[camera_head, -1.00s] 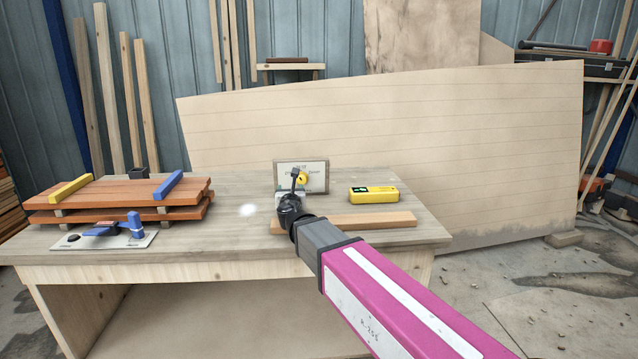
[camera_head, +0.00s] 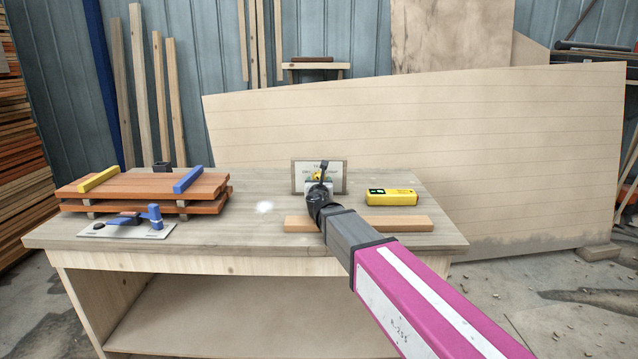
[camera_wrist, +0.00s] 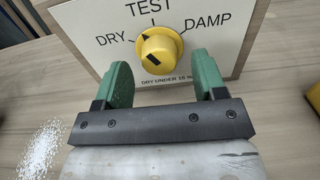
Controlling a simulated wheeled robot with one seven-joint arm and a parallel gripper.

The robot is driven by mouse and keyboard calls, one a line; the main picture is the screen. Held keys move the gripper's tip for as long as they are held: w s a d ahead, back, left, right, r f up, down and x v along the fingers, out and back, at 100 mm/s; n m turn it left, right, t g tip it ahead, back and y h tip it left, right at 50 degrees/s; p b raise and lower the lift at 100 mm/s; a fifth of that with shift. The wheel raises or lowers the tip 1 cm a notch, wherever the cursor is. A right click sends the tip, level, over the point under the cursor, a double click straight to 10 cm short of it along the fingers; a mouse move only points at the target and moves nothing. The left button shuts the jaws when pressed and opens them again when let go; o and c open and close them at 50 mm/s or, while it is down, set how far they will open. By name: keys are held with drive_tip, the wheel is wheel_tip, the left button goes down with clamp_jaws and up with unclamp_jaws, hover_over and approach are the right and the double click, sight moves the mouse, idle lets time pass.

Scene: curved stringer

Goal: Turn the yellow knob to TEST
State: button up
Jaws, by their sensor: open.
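The yellow knob (camera_wrist: 160,46) sits on a pale dial board (camera_wrist: 98,43) lettered DRY at left, TEST at top and DAMP at right. A black arrow mark is on the knob's upper left rim, toward the DRY side of TEST, and a black bar is on its face. My gripper (camera_wrist: 161,80) is open, its two green pads apart with the knob between and just beyond them. I see no contact. In the head view the dial board (camera_head: 336,178) stands at the table's back, and my wrist partly hides the knob.
A wooden table (camera_head: 250,228) carries a yellow meter (camera_head: 391,197), a wooden strip (camera_head: 405,224) in front of the board, stacked brown planks (camera_head: 150,187) and a plate with a blue handle (camera_head: 130,225) at left. White powder (camera_head: 264,207) lies left of the strip. A large panel leans behind.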

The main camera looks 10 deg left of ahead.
drive_tip(key=shift+w+a, duration=0.15)
drive_tip(key=shift+w, duration=0.45)
drive_tip(key=c, duration=0.9)
drive_tip(key=shift+m, duration=3.1)
